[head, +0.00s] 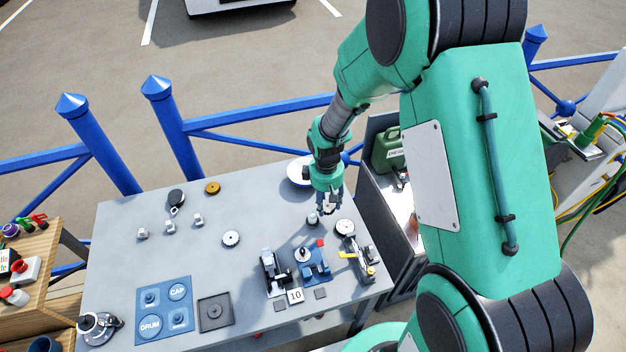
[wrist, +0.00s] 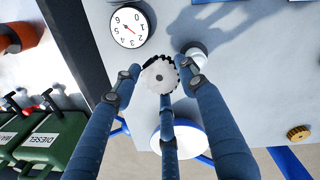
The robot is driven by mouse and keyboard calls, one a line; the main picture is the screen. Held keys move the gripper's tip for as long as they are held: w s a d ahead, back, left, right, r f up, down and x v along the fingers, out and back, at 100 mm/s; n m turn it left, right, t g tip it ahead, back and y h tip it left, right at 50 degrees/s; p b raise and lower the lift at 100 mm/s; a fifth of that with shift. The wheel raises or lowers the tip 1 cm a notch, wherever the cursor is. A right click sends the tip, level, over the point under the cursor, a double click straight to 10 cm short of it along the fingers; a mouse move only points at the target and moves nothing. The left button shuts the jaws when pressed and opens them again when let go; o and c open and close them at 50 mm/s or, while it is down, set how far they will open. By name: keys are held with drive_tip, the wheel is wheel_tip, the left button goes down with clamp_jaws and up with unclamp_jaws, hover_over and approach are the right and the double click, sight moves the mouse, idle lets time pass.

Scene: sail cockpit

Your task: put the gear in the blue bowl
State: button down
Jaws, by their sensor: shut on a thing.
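My gripper (head: 330,205) is above the table's right part, fingers pointing down. In the wrist view its blue fingers (wrist: 162,85) are closed around a pale grey toothed gear (wrist: 158,76), seen flat-on. In the head view the gear is small and mostly hidden by the fingers. The bowl (head: 296,174), white inside with a blue outer side, stands at the table's far edge, behind and left of my gripper and partly covered by the arm. It also shows in the wrist view (wrist: 178,151), partly behind a finger.
A round white dial (head: 345,227) and a small white-topped object (head: 312,219) are close to my gripper. Small fixtures (head: 312,262) stand in front. A brass-coloured gear (head: 212,188) lies at the back left. A green can (head: 389,150) stands in the cabinet at right. The table's back middle is clear.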

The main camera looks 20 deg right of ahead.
drive_tip(key=a+r+h, duration=0.1)
drive_tip(key=a+r, duration=0.1)
drive_tip(key=a+r+n+h+p, duration=0.1)
drive_tip(key=a+r, duration=0.1)
drive_tip(key=r, duration=0.1)
drive_tip(key=shift+a+r, duration=0.25)
drive_tip(key=shift+a, duration=0.1)
drive_tip(key=shift+a+r+n+h, duration=0.2)
drive_tip(key=shift+r+n+h, duration=0.1)
drive_tip(key=shift+r, duration=0.15)
drive_tip(key=w+f, duration=0.1)
drive_tip(key=w, duration=1.5)
drive_tip(key=shift+a+f+b, duration=0.25)
drive_tip(key=shift+a+b, duration=0.05)
drive_tip(key=shift+b, duration=0.05)
drive_tip(key=shift+f, duration=1.75)
drive_tip(key=shift+f+b, duration=0.45)
drive_tip(key=shift+f, duration=0.15)
drive_tip(key=c, duration=1)
unclamp_jaws()
